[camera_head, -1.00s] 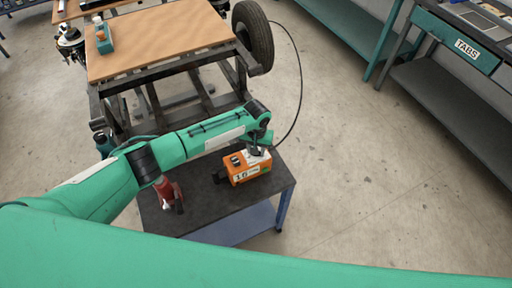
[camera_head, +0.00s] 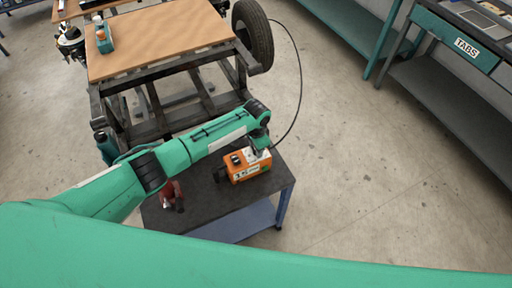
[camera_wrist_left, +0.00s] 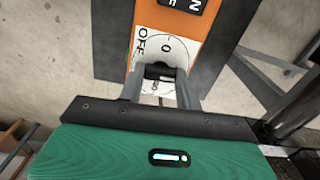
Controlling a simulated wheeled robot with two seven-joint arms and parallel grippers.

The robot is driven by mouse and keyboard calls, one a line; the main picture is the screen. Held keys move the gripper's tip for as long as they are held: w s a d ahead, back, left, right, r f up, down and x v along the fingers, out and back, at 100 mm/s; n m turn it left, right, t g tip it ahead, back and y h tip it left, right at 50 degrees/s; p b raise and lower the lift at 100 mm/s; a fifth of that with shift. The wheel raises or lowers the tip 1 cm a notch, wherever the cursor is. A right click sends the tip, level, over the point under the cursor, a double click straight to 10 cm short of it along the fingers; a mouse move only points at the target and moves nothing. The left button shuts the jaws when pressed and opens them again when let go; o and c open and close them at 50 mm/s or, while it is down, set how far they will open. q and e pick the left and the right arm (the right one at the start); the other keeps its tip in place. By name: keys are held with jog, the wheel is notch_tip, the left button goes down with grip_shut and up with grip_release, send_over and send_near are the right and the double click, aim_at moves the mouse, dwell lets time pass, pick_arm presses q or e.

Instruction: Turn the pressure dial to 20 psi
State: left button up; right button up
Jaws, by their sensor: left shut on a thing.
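An orange box (camera_head: 236,174) with a small display and a black switch on top sits on the dark top of a small cart. Its white round dial face (camera_wrist_left: 171,43), marked "OFF" and "0", shows in the left wrist view. My left gripper (camera_head: 257,153) is over the right end of the box. In the left wrist view its two fingers (camera_wrist_left: 166,76) are shut on the dark dial knob (camera_wrist_left: 158,71), one on each side. The fingers hide part of the dial face, and the display is too small to read surely. My right gripper is not in view.
The cart top (camera_head: 206,208) also carries a red tool (camera_head: 171,195) to the left of the box. A black hose (camera_head: 298,90) curves from a wheeled frame with a tire (camera_head: 253,35) down toward the box. A bench (camera_head: 455,90) stands at right. Open floor lies between.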

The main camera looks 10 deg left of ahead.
pick_arm(q)
jog(key=shift+m, duration=0.4)
jog(key=o, duration=1)
notch_tip(320, 180, up, 14)
jog(key=b, duration=0.2)
jog(key=shift+b, duration=0.4)
jog(key=shift+d+f, duration=0.1)
jog(key=shift+f, duration=0.05)
